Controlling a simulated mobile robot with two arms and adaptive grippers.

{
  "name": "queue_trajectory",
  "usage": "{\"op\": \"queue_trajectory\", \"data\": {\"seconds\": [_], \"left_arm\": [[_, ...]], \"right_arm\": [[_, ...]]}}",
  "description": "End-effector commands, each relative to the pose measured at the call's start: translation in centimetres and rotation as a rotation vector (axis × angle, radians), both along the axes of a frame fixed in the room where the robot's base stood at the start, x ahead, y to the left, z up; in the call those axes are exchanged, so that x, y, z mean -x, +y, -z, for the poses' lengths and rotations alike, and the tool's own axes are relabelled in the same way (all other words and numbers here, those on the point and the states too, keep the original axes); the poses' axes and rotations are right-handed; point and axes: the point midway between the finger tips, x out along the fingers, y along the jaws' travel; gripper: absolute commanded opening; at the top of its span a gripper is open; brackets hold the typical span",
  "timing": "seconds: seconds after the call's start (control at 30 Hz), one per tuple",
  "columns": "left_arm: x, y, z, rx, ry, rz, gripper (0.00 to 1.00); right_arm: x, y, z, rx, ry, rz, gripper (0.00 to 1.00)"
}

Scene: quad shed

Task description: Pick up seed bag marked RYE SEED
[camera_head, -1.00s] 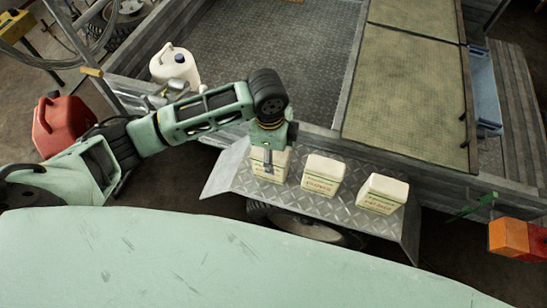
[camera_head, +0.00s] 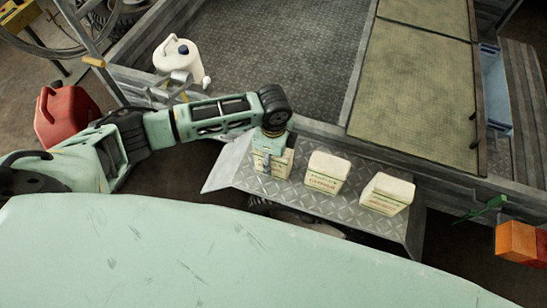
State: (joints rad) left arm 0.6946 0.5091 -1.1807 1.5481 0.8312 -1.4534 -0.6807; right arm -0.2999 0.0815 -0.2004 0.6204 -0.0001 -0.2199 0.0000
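Three cream seed bags stand in a row on a diamond-plate metal fender. My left gripper (camera_head: 271,154) points down at the left bag (camera_head: 275,165), with a finger in front of its near face. The gripper hides part of that bag and its print. Whether the fingers press on the bag cannot be made out. The middle bag (camera_head: 325,173) and the right bag (camera_head: 387,194) stand free, with small printing too blurred to read for certain. I cannot tell which bag is marked RYE SEED. My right gripper is not in view.
The fender (camera_head: 310,202) has bare plate around the bags. The trailer bed (camera_head: 280,50) lies behind, with a greenish panel (camera_head: 415,85) on its right. A white jug (camera_head: 178,57) and a red canister (camera_head: 66,115) stand left. An orange block (camera_head: 520,242) is at the right.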

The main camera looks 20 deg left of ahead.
Motion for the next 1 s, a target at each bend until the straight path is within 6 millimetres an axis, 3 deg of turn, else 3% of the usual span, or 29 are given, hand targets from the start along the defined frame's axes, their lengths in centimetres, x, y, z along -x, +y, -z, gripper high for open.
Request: {"op": "queue_trajectory", "data": {"seconds": [0.13, 0.87, 1.0], "left_arm": [[-0.01, -0.03, -0.02, 0.001, 0.000, 0.000, 0.66], [-0.01, -0.05, -0.07, 0.001, 0.000, 0.000, 0.02], [-0.10, -0.09, -0.19, 0.002, -0.003, 0.000, 0.00]], "right_arm": [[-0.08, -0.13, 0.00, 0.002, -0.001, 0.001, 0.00], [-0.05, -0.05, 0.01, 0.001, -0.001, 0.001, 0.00], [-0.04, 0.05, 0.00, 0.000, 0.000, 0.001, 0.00]]}}
